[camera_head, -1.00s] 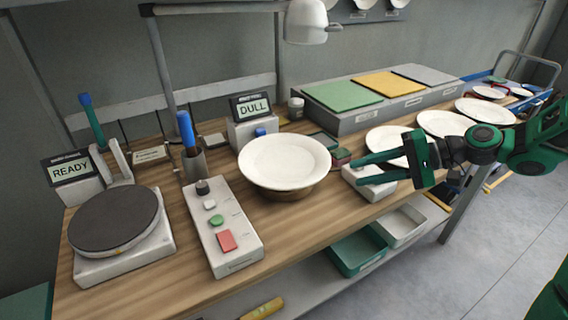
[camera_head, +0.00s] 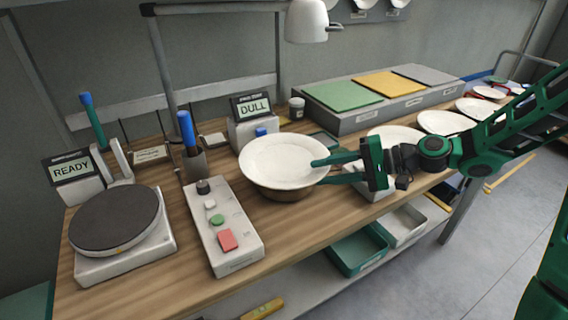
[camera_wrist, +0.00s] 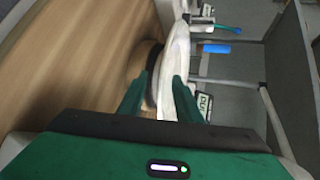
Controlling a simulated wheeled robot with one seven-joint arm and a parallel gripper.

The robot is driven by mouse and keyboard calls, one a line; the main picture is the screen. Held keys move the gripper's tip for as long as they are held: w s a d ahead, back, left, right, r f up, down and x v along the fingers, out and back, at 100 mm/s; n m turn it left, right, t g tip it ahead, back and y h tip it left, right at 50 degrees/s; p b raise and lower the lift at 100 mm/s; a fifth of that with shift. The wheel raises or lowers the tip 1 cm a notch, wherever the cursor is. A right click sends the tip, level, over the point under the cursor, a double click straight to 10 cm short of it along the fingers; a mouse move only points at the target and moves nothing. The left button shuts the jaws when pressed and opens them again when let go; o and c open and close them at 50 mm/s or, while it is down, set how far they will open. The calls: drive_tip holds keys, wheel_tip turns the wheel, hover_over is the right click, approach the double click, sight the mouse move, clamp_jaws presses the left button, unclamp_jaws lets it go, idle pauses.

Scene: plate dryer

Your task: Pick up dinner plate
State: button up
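A white dinner plate (camera_head: 283,158) rests on a dark brown round support (camera_head: 284,192) near the middle of the bench. My gripper (camera_head: 317,171) is at the plate's right rim, with its green fingers apart. One finger is above the rim and the other is lower, beside the underside. In the wrist view the plate (camera_wrist: 176,60) shows edge-on between the two open fingers (camera_wrist: 160,80). A gap shows between the fingers and the plate, though contact at the tips is hard to tell. Several more white plates (camera_head: 446,122) lie in a row at the right.
A control box with buttons (camera_head: 224,228) and a round dark turntable (camera_head: 116,218) stand to the left. A "DULL" display (camera_head: 252,107) is behind the plate. A grey block with coloured pads (camera_head: 378,100) is at the back right. A lamp (camera_head: 307,20) hangs above.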

drive_tip(key=shift+a+f, duration=0.2)
drive_tip(key=shift+a, duration=0.3)
clamp_jaws()
idle(1.1)
